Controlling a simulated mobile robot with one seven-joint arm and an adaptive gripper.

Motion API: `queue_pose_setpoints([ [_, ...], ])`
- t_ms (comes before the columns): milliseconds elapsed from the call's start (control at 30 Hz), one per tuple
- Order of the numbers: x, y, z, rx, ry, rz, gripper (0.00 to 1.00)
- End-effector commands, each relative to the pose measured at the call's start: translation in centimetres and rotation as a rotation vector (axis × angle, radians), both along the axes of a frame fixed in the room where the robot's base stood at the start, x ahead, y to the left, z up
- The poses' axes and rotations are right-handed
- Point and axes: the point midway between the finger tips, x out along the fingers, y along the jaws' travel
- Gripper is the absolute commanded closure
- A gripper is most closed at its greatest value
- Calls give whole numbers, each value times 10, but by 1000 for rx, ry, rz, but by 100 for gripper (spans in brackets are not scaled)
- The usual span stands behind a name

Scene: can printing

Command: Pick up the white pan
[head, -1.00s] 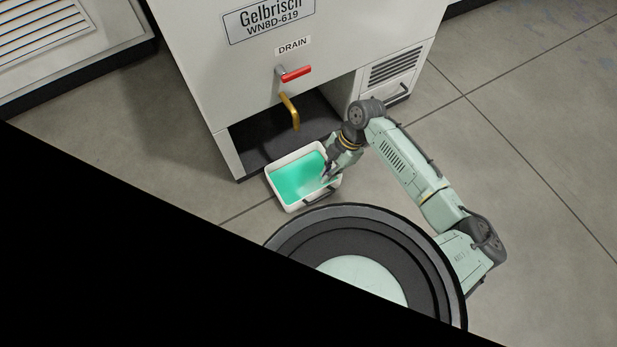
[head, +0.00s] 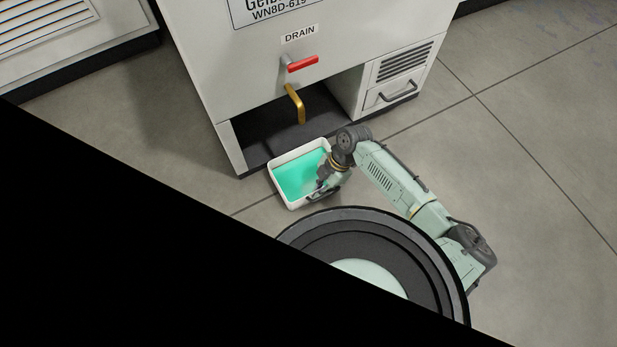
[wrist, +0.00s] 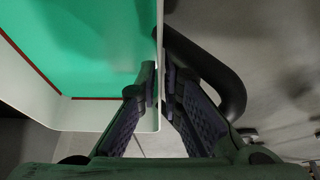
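The white pan (head: 292,206) sits on the floor at the front of the machine's open bay, holding green liquid (head: 298,179). It also shows at the upper left of the wrist view (wrist: 85,119), with a dark handle (wrist: 233,90) on its right side. My gripper (head: 318,184) is at the pan's right side in the head view. In the wrist view my gripper (wrist: 160,82) straddles the pan wall, one finger inside and one outside, between wall and handle. Both fingertips lie close against the wall and look shut on it. In the head view my arm hides part of the pan's right side.
A brass drain spout (head: 296,104) and a red lever (head: 303,64) are on the machine (head: 225,60) above and behind the pan. The bay's side walls and the drawer unit (head: 392,91) stand close by. Floor to the right (head: 520,160) is clear.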

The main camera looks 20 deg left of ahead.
Motion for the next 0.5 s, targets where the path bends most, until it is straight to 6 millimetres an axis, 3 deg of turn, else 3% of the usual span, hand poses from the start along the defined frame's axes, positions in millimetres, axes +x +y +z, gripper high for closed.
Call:
queue_pose_setpoints([
  [167,0,0,1,0,0,0,93],
  [267,0,0,1,0,0,0,100],
  [500,0,0,1,0,0,0,100],
])
